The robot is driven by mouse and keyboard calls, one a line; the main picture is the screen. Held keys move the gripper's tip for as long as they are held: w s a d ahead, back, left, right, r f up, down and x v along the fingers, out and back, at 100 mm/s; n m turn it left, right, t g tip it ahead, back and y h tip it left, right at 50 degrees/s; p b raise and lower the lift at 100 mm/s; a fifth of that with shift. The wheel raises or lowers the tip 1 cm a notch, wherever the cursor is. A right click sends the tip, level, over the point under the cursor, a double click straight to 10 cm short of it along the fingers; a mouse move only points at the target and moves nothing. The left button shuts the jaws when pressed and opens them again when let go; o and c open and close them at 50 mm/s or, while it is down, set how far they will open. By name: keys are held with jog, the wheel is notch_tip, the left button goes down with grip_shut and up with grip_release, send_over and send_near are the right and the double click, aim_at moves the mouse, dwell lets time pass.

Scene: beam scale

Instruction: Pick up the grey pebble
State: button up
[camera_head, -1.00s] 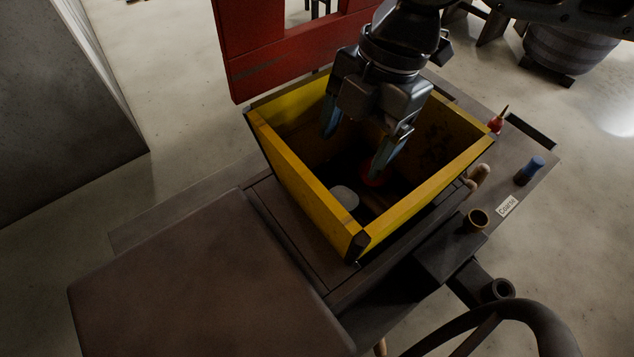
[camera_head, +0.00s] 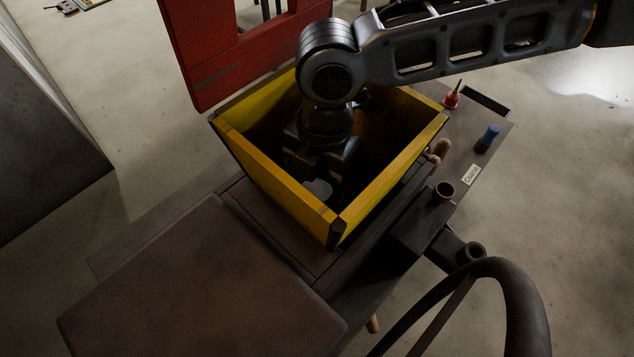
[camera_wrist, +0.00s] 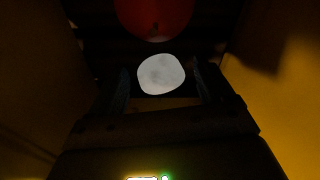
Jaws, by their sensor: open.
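The grey pebble (camera_wrist: 161,74) looks pale and rounded in the wrist view, lying between the two fingertips of my open gripper (camera_wrist: 162,88). I cannot tell whether the fingers touch it. In the head view the pebble (camera_head: 318,188) shows as a small grey patch at the bottom of the yellow bin (camera_head: 388,180). My gripper (camera_head: 318,172) is down inside the bin there, and its fingertips are hidden in shadow.
A red round object (camera_wrist: 154,16) lies just beyond the pebble. The bin's yellow walls stand close on both sides of my gripper. A red upright panel (camera_head: 205,60) is behind the bin. A blue-topped object (camera_head: 488,137) and a small red one (camera_head: 452,98) stand to the right.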

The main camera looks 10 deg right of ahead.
jog(key=shift+c, duration=0.2)
jog(key=c, duration=1.1)
jog(key=shift+c, duration=0.2)
